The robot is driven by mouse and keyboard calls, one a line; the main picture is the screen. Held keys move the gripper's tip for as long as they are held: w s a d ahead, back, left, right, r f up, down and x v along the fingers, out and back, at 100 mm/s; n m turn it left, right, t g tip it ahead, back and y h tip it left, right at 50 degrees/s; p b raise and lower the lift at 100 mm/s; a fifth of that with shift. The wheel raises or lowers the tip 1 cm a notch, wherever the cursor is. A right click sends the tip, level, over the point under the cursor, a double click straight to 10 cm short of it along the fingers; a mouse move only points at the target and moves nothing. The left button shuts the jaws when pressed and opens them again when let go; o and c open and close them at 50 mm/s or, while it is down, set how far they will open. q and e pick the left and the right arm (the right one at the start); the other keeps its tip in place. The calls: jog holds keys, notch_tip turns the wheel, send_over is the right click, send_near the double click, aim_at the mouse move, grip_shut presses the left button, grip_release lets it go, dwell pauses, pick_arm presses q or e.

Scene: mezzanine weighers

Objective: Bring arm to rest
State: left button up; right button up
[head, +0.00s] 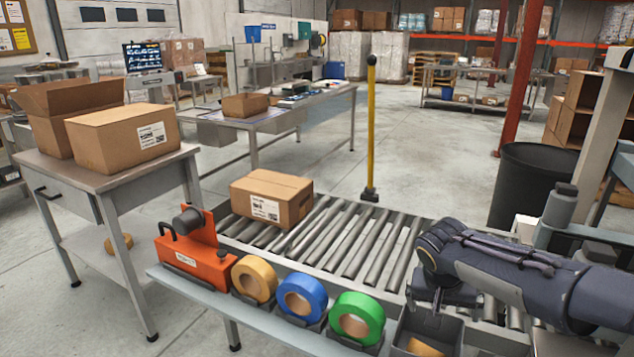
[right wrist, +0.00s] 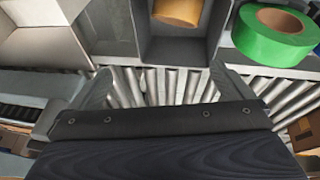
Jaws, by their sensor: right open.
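My right arm comes in from the right in the head view. Its gripper (head: 437,296) hangs over the near side of the roller conveyor (head: 345,250), just behind a grey bin (head: 447,335) at the shelf's end. In the right wrist view the gripper (right wrist: 160,78) has its two fingers spread apart, with only bare rollers (right wrist: 165,88) between them. It is empty. My left gripper does not show in any view.
A tan roll (head: 424,348) lies in the grey bin. Green (head: 356,318), blue (head: 302,298) and yellow (head: 254,278) tape rolls and an orange dispenser (head: 190,255) line the shelf. A carton (head: 271,198) sits on the conveyor. A yellow post (head: 371,130) stands behind.

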jog(key=s+a+n+t+y, duration=0.2)
jog(key=s+a+y, duration=0.2)
jog(key=s, duration=0.8)
jog(key=s+a+n+t+y, duration=0.1)
jog(key=s+a+n+y, duration=0.3)
jog(key=s, duration=0.8)
notch_tip(320, 180, up, 15)
jog(key=m+p, duration=0.2)
jog(key=p, duration=1.4)
jog(key=shift+a+h, duration=0.3)
jog(key=shift+h, duration=0.1)
